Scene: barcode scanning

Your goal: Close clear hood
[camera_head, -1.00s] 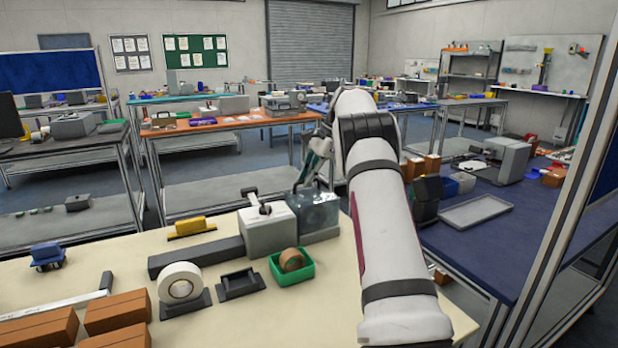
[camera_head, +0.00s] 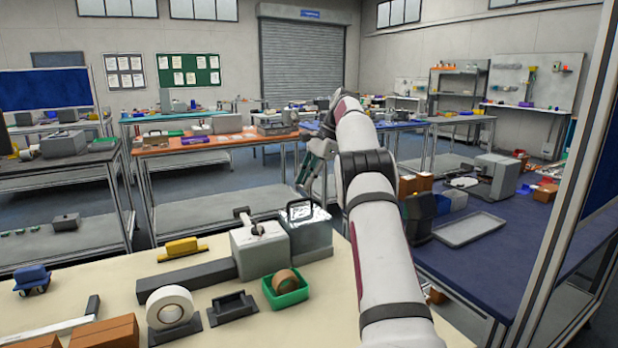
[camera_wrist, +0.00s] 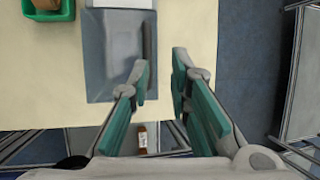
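The hood (camera_head: 305,236) is a box-shaped part right of a light-grey machine on the cream table. It has a dark grey front, a shiny see-through-looking top and a dark arched handle (camera_head: 299,207). In the wrist view it is a blue-grey panel (camera_wrist: 112,62) with the dark handle (camera_wrist: 149,38) along its right edge. My gripper (camera_wrist: 161,68) is open and empty. Its left fingertip is close to the handle's lower end, and contact cannot be told. In the head view my gripper (camera_head: 314,168) is above and behind the hood, partly hidden by my arm.
A light-grey machine (camera_head: 258,250) adjoins the hood. A green tray (camera_head: 285,298) holding a brown roll, a white tape roll (camera_head: 169,307) and a yellow block (camera_head: 181,247) are nearby. The table edge lies close beside the hood, with floor beyond.

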